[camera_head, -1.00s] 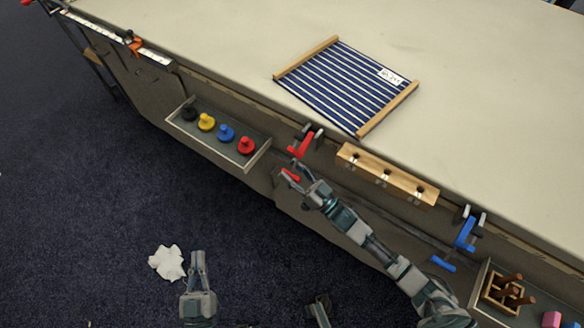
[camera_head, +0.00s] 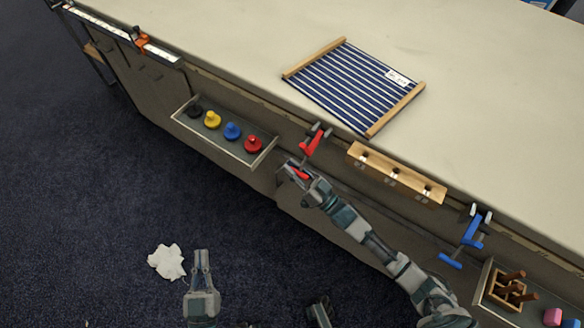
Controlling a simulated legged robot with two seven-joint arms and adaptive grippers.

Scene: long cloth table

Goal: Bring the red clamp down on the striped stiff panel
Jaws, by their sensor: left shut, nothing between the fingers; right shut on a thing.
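The red clamp (camera_head: 312,142) hangs at the table's front edge, just below the near corner of the striped stiff panel. Its grey jaw end is at the top by the edge, and its red lower bar is partly hidden by my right gripper (camera_head: 290,170). My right gripper is shut on that lower part. The blue-and-white striped panel (camera_head: 350,85) lies flat on the table, with a wooden strip along each of two opposite sides and a white label. Whether the clamp's jaw touches the panel cannot be told. My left gripper (camera_head: 201,254) is shut and empty, low over the floor.
A tray (camera_head: 180,122) with black, yellow, blue and red knobbed pieces hangs left of the clamp. A wooden rail (camera_head: 395,173) and a blue clamp (camera_head: 473,232) are to the right along the edge. A white cloth (camera_head: 167,262) lies on the floor. The tabletop (camera_head: 480,80) is largely clear.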

